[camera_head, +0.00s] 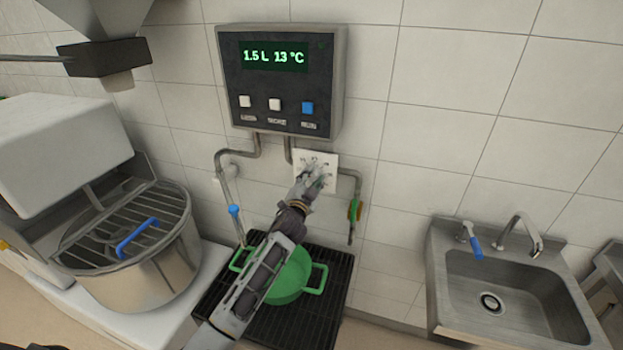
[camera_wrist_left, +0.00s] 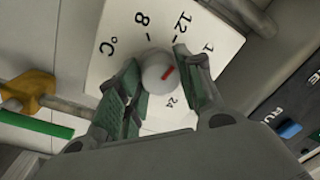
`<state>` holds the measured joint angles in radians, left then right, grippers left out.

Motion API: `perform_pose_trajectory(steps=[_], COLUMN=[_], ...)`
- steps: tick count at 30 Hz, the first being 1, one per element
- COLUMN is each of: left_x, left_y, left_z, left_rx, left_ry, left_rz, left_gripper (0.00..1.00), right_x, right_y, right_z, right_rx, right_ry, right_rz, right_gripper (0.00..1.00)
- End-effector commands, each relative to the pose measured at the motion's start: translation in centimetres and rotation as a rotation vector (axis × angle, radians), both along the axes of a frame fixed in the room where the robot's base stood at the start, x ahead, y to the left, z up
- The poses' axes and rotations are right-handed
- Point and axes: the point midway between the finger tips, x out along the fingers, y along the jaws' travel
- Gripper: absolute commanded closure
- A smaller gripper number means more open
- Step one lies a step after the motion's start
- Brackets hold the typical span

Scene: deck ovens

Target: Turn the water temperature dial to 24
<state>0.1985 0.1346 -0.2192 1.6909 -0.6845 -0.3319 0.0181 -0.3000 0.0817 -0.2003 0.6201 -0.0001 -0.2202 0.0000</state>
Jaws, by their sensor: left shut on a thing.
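The water temperature dial's white plate (camera_head: 328,160) is on the wall below the control box. In the left wrist view, the plate (camera_wrist_left: 215,60) shows 8, 12, 24 and °C; a number starting with 1 is partly covered by a finger. The pale round knob (camera_wrist_left: 156,72) has a red mark on its right side, on the side of 12 and the partly covered number. My left gripper (camera_head: 317,174) is shut on the knob, one finger on either side. The display (camera_head: 274,57) reads 1.5 L 13 °C.
The control box (camera_head: 328,80) has two white buttons and a blue one. A green pot (camera_head: 318,280) stands on a black grate (camera_head: 335,300) below the dial. A blue-handled valve (camera_head: 234,211) is left, a green-and-yellow one (camera_head: 354,210) right. A steel sink (camera_head: 460,290) is farther right.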

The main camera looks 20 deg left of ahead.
Motion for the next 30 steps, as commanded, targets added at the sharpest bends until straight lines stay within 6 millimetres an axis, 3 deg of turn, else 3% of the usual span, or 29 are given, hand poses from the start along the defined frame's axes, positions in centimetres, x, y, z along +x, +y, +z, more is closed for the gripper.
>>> perform_pose_trajectory(steps=[30], left_x=[0.1], left_y=[0.1], left_z=[0.4], left_rx=[0.966], left_ry=[-0.040], left_rz=[0.002], left_gripper=[0.88], right_x=[0.0], right_y=[0.3], right_z=[2.5], right_rx=[0.003], right_ry=[0.000], right_rz=[-0.002], right_gripper=[0.60])
